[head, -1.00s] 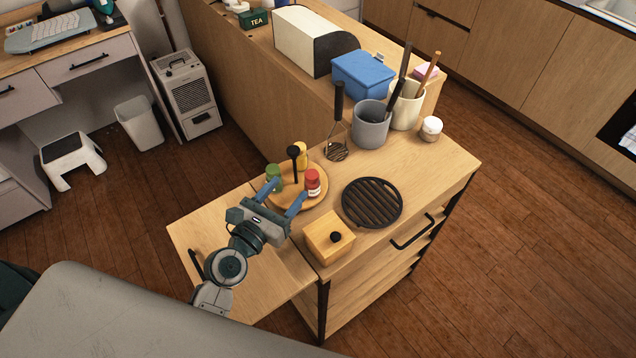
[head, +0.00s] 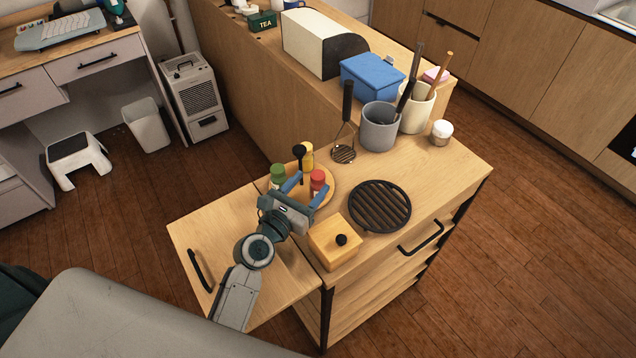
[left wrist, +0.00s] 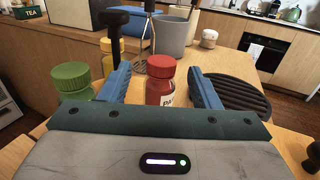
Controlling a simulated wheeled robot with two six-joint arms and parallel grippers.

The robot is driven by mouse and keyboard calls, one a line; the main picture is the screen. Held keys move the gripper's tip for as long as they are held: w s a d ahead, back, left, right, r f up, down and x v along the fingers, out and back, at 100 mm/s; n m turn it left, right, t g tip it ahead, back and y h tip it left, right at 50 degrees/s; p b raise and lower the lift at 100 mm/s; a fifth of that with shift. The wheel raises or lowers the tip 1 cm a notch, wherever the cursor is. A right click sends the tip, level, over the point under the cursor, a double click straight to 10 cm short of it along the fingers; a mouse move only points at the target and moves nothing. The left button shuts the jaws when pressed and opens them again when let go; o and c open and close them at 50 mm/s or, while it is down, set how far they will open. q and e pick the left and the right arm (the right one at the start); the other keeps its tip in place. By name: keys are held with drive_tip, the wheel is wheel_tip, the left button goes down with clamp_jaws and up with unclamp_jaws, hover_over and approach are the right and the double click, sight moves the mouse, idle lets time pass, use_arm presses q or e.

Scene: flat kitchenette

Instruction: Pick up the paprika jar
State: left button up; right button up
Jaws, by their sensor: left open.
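The paprika jar, red-lidded with a pale label (head: 317,178), stands upright on a round wooden turntable (head: 329,197). In the left wrist view the jar (left wrist: 161,84) shows its red body and part of a label starting "PA". My left gripper (head: 307,187) is open at the near side of the turntable. My right gripper is not in view.
A green-lidded jar (head: 278,174), a yellow jar (head: 307,155) and a black-topped tool (head: 299,153) stand close by on the turntable. A wooden box with a black knob (head: 334,242) and a black trivet (head: 380,206) lie to the right. A masher (head: 345,128) stands behind.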

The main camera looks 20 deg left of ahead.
sight(314, 181)
use_arm(q)
drive_tip(key=x, duration=0.3)
drive_tip(key=shift+w+d+r+p, duration=0.15)
drive_tip(key=shift+w+r+p, duration=0.05)
drive_tip(key=shift+w+p, duration=0.2)
drive_tip(key=shift+w+d+f, duration=0.1)
drive_tip(key=shift+w, duration=0.25)
drive_tip(key=shift+s, duration=0.15)
drive_tip(key=c, duration=1.1)
